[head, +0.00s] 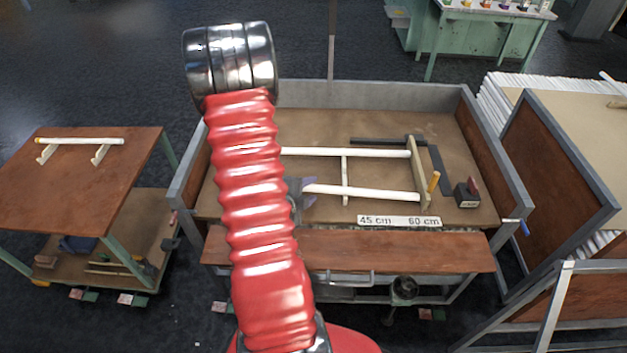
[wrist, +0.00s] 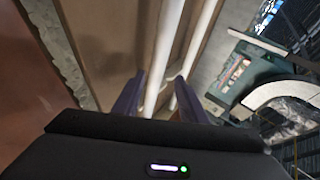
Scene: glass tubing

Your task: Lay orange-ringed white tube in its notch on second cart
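My gripper (head: 306,190) has its purple fingers at the left end of the lower white tube (head: 365,193) in the large middle cart (head: 350,95). In the wrist view the fingers (wrist: 160,88) stand apart, with a white tube (wrist: 167,50) passing between them and a gap on the right. A second white tube (wrist: 203,35) runs close by; the right finger hides its near end. An upper white tube (head: 345,153) lies on the middle cart. A white tube with orange-looking ends (head: 80,141) rests on two pale supports on the left cart (head: 60,190). No orange ring shows clearly on the lower tube.
A length gauge marked 45 cm and 60 cm (head: 399,221) has an upright wooden stop (head: 417,165). A dark block (head: 467,194) lies right of it. A green bench (head: 480,30) stands behind. Dark floor separates the carts. My red arm hides part of the middle cart.

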